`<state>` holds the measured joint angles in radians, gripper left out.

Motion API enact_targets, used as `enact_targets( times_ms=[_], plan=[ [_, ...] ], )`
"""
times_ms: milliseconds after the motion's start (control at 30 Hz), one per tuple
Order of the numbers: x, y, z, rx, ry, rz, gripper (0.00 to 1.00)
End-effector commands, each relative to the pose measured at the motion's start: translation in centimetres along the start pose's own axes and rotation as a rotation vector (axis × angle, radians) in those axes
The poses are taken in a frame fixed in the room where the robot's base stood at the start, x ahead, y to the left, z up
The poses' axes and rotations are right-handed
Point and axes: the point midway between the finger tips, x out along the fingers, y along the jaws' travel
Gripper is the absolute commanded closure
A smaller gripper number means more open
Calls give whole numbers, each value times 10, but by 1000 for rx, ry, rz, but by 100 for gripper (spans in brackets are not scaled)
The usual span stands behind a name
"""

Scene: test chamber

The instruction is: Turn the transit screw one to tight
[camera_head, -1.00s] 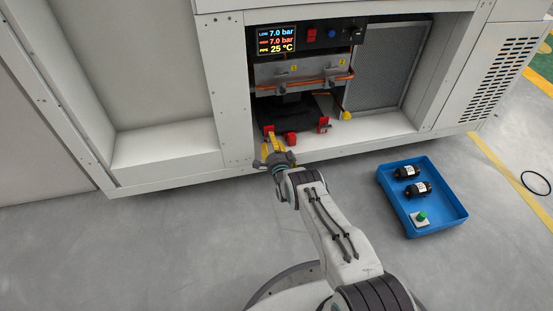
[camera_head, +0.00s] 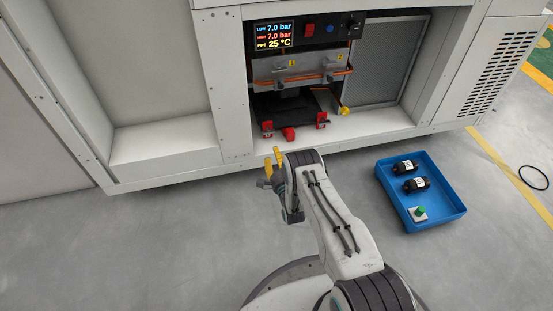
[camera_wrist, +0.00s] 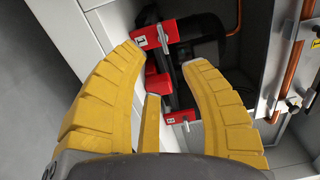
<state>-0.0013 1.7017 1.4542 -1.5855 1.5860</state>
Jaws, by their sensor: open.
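Several red transit fittings sit low in the open bay: a left one (camera_head: 267,129), a middle one (camera_head: 288,134) and a right one (camera_head: 321,121). My gripper (camera_head: 275,160) has yellow fingers spread apart with nothing held. It is in front of the bay, apart from the fittings. It also shows in the wrist view (camera_wrist: 163,60).
Orange pipes (camera_head: 303,79) and grey clamps run above the fittings, under a display panel (camera_head: 275,38) reading 7.0 bar, 7.0 bar and 25 °C. A blue tray (camera_head: 437,221) with two black cylinders and a green-button box stands on the floor at right. Floor left is clear.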

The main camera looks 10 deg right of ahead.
Motion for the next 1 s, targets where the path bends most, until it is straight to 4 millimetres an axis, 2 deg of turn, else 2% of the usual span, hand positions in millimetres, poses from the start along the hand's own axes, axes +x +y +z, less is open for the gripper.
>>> enact_targets(
  times_ms=[233,800,933,1000],
  plan=[
    [-8,0,0,0,0,0,59],
    [-8,-1,0,-1,0,0,59],
    [-1,-18,0,-19,0,11,59],
    [8,-38,1,-45,0,29,59]
  ],
)
